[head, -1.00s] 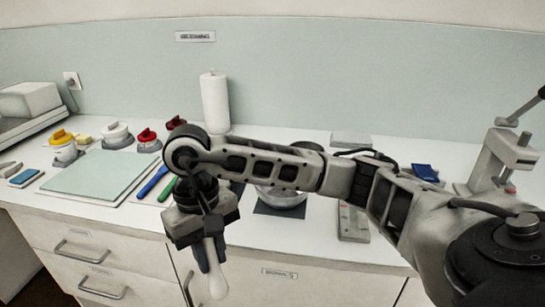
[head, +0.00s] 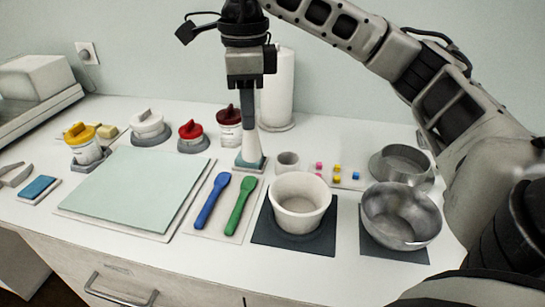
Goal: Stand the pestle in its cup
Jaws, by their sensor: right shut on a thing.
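My right gripper (head: 249,112) points down at the back of the counter, shut on the upper part of the white pestle (head: 250,145). The pestle is upright, with its wider end down at a small teal square holder (head: 241,167). I cannot tell whether its lower end is inside the holder or just above it. A small pale grey cup (head: 288,161) stands just right of the holder and looks apart from the pestle. The white mortar bowl (head: 301,207) stands on a dark mat in front. My left gripper is not in view.
A paper roll (head: 278,90) and a dark-red-lidded jar (head: 229,127) stand close to the gripper. Blue (head: 211,203) and green (head: 240,205) spatulas lie in front. Small coloured cubes (head: 337,178) and a metal bowl (head: 402,218) are to the right. The pale green board (head: 135,185) is bare.

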